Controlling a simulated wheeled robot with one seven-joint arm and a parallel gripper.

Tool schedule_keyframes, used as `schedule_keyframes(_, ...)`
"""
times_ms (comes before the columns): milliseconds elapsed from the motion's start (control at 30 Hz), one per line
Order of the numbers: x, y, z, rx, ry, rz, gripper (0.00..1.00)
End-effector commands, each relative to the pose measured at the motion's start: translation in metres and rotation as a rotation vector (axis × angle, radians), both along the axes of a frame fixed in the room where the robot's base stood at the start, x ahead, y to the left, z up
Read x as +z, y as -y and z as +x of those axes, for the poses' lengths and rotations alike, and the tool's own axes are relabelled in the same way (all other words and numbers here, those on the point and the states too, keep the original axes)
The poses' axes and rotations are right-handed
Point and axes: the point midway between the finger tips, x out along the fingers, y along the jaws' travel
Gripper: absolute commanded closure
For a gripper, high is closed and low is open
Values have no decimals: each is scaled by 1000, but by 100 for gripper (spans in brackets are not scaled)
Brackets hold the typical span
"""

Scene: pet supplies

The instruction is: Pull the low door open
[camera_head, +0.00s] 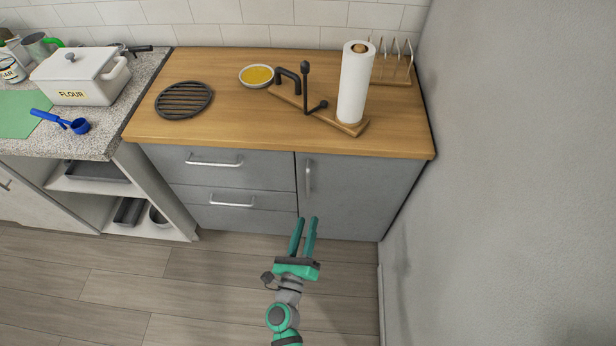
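The low door (348,196) is a grey cabinet front under the right part of the wooden counter, and it looks shut. Its silver vertical handle (308,177) is near the door's upper left edge. My gripper (305,220) is green, with two long fingers pointing up toward the cabinet. The fingers are apart with nothing between them. The fingertips show below the handle in the picture, apart from it. I cannot tell how far they are from the door's face.
Two grey drawers (216,168) with silver handles are left of the door. The wooden counter (225,115) holds a paper towel roll (354,85), a black rack and a bowl. A grey wall (490,190) stands close on the right. Open shelves (100,180) are at left. Floor (200,285) in front is clear.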

Motion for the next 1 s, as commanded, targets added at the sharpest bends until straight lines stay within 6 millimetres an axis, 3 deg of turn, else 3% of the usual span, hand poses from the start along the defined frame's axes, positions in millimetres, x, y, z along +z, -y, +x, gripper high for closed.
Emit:
schedule_keyframes(100,-5,-11,40,-4,39,263,70)
schedule_keyframes(333,-13,-26,80,-16,71,565,70)
schedule_keyframes(567,-14,-24,97,-19,75,607,70)
schedule_keyframes(1000,-14,-7,167,-18,73,603,70)
